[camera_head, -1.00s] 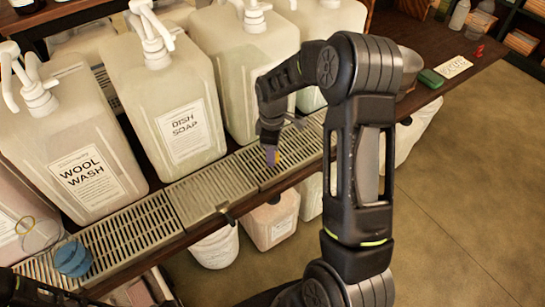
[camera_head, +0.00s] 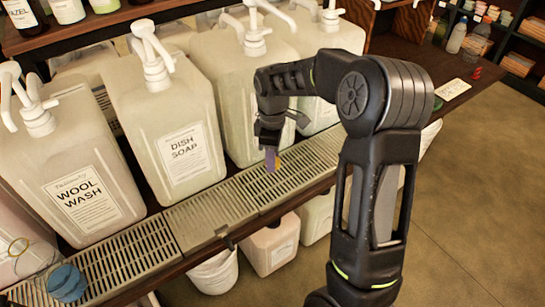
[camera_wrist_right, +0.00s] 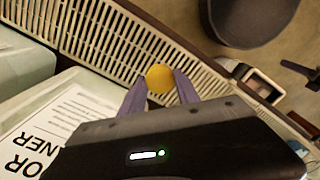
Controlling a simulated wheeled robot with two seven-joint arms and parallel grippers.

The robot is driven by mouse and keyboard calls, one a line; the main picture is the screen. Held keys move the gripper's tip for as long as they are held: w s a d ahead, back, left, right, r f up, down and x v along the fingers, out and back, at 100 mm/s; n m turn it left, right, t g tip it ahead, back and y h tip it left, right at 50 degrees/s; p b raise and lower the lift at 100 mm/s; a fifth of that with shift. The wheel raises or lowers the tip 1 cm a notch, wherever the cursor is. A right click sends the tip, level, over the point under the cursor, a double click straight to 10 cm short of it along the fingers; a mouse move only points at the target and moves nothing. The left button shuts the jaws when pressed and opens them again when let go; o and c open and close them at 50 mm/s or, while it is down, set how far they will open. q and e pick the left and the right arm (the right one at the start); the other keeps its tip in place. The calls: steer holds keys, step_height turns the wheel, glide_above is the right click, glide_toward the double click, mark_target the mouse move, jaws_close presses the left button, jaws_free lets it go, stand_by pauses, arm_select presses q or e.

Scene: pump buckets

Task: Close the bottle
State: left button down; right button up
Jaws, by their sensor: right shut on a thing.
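My right gripper (camera_head: 272,159) has purple fingertips and hangs over the slatted drip grating, in front of the large pump containers. In the right wrist view the two fingertips (camera_wrist_right: 160,88) are shut on a small round yellow cap (camera_wrist_right: 160,77). A sliver of this yellow cap (camera_head: 279,161) shows beside the fingertip in the head view. I cannot pick out with certainty the bottle that the cap fits. My left gripper is not in view.
Large pump containers stand in a row, among them wool wash (camera_head: 70,170) and dish soap (camera_head: 165,115). The slatted grating (camera_head: 215,208) runs along their front. A blue round thing (camera_head: 67,283) lies at lower left. Smaller containers (camera_head: 270,246) stand below the shelf.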

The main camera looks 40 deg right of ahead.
steer(key=w+a+r+m, duration=0.1)
steer(key=a+m, duration=0.3)
steer(key=a, duration=0.4)
steer(key=w+a+r+m, duration=0.1)
steer(key=a+m, duration=0.3)
steer(key=a, duration=0.5)
steer(key=shift+w+m, duration=0.4)
steer(key=shift+w, duration=0.45)
